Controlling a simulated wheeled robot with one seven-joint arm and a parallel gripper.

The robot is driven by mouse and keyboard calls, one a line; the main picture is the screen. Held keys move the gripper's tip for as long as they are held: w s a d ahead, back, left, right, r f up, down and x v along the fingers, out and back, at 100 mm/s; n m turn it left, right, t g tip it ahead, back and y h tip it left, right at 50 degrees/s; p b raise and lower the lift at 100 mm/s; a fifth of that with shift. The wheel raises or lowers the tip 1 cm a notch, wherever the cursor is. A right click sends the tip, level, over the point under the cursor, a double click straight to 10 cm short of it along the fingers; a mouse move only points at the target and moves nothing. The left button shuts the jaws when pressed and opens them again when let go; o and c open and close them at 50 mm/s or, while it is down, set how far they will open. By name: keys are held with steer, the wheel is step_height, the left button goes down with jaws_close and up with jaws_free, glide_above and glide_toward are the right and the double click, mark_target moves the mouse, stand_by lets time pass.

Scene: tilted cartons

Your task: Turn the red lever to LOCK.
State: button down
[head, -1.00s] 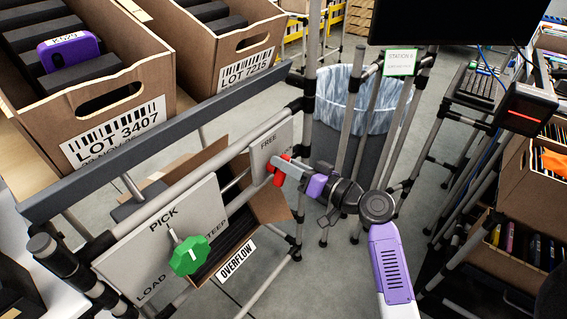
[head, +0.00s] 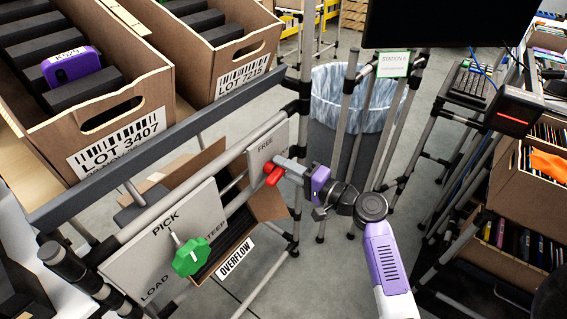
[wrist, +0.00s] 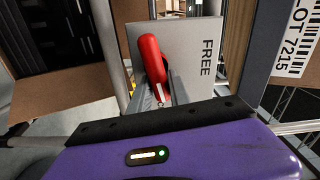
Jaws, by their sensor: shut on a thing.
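The red lever (head: 274,175) is mounted on a grey plate (head: 259,157) marked FREE, on the rail right of the PICK plate. In the wrist view the red lever (wrist: 152,58) stands in front of the plate, left of the word FREE, tilted slightly. My gripper (head: 287,168) reaches it from the right, shut on the lever. In the wrist view my gripper (wrist: 163,88) has its fingers at the lever's lower part. Any LOCK marking is hidden or too small to read.
A green knob (head: 191,257) sits on the PICK plate (head: 165,220) at left. Cartons LOT 3407 (head: 150,120) and LOT 7215 (head: 222,50) stand above. A lined bin (head: 345,110) is behind my arm.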

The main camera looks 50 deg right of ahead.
steer(key=shift+f+m, duration=0.3)
steer(key=shift+m, duration=0.5)
steer(key=shift+f, duration=0.1)
steer(key=c, duration=1.3)
jaws_free()
steer(key=shift+p, duration=0.3)
steer(key=shift+s, duration=0.1)
steer(key=s, duration=0.7)
steer(key=shift+s+b, duration=0.3)
